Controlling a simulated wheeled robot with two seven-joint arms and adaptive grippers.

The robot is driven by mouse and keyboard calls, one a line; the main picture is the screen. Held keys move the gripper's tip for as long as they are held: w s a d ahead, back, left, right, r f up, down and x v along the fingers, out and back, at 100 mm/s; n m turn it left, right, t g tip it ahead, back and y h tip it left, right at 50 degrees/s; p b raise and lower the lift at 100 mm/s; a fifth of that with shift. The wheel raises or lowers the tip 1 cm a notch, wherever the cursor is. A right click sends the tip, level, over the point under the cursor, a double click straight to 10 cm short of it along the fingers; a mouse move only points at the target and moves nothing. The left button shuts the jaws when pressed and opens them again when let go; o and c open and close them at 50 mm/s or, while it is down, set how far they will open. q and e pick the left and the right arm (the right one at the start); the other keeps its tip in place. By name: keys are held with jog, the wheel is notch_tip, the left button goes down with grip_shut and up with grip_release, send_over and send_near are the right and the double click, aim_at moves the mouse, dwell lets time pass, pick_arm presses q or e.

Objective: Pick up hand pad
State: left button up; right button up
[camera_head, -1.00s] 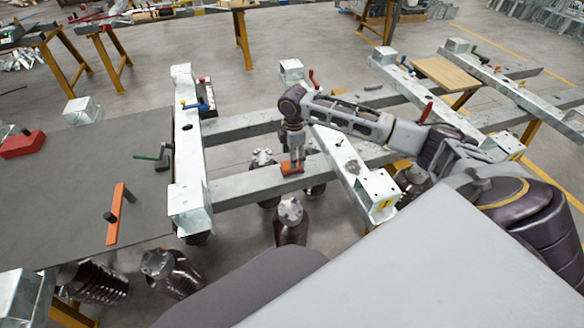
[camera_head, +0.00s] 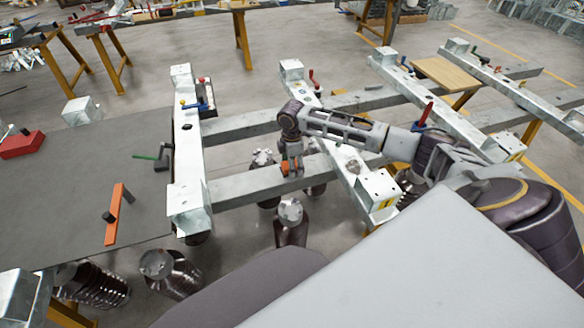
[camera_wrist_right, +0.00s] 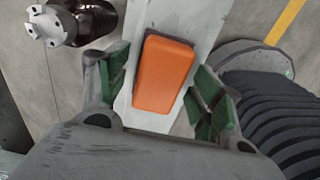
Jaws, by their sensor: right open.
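The hand pad is an orange, rounded block. In the right wrist view the hand pad (camera_wrist_right: 163,74) lies on a grey beam (camera_wrist_right: 189,28), between the green-padded fingers of my right gripper (camera_wrist_right: 158,92). The fingers are apart, with a gap on each side of the pad. In the head view my right gripper (camera_head: 292,166) is down at the front grey beam (camera_head: 240,185), and the orange pad (camera_head: 285,168) shows partly behind it. My left gripper is not in view.
Metal cross frames with clamps stand left (camera_head: 188,150) and right (camera_head: 350,165) of the gripper. Dark ribbed insulators (camera_head: 291,225) stand below the beam. A grey table (camera_head: 70,190) at the left holds an orange bar (camera_head: 115,215) and a red block (camera_head: 22,144).

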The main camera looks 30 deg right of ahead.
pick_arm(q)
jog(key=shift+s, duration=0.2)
pick_arm(e)
jog(key=shift+c, duration=1)
jog(key=c, duration=0.9)
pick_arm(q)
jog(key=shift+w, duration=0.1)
pick_arm(e)
jog(key=shift+r, duration=0.15)
jog(key=shift+r, duration=0.65)
notch_tip(320, 180, up, 8)
jog(key=shift+f+p, duration=0.2)
jog(key=shift+p, duration=0.3)
jog(key=shift+r, duration=0.4)
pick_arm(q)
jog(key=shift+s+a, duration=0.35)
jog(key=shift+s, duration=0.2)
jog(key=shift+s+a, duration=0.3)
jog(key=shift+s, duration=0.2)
